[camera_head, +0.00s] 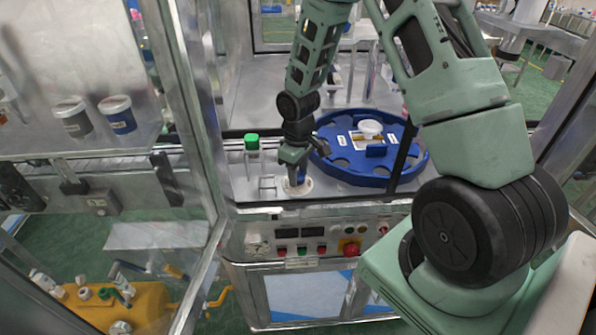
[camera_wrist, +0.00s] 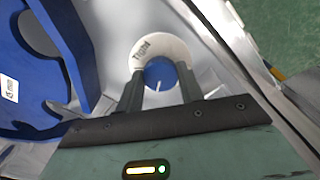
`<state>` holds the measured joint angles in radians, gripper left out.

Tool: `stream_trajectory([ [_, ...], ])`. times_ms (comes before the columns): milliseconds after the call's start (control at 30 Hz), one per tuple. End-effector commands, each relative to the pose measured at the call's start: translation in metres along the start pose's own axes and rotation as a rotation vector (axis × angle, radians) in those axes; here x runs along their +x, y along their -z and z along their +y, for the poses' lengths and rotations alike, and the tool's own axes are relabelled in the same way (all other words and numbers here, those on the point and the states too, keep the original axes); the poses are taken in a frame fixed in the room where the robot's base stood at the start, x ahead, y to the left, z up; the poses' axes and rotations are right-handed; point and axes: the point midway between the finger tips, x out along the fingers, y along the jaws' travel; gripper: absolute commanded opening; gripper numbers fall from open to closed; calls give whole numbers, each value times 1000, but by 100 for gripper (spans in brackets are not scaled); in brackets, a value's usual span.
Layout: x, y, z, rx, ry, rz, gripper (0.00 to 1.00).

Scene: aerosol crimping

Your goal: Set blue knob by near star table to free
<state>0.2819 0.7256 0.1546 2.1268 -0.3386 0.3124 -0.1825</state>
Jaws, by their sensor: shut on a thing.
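In the wrist view, the blue knob (camera_wrist: 160,72) sits on a round white dial plate (camera_wrist: 178,49) with small dark lettering at its upper left. A white pointer line on the knob runs toward my gripper. My gripper (camera_wrist: 160,84) has one finger on each side of the knob and is shut on it. In the head view, my gripper (camera_head: 294,178) reaches down to the white dial plate (camera_head: 298,187) at the front edge of the machine top; the knob is mostly hidden there. The blue star table (camera_head: 345,165) lies just right of it.
A green-capped bottle (camera_head: 252,150) stands left of my gripper by a small wire frame (camera_head: 267,185). A dark upright post (camera_head: 403,152) rises in front of the star table. The front panel (camera_head: 315,242) below has several buttons and a red emergency knob (camera_head: 351,249).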

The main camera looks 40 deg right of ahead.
Motion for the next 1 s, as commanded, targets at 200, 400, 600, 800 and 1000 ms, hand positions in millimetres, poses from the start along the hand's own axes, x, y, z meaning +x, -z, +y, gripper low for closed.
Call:
stream_trajectory([
  [200, -2, 1, 1, -155, -2, 3, 14],
  [400, -2, 1, 1, -252, -2, 3, 14],
  [600, -1, 1, 1, -300, -2, 3, 14],
  [800, -1, 1, 1, -317, -2, 3, 14],
  [1000, -1, 1, 2, -317, -2, 3, 14],
])
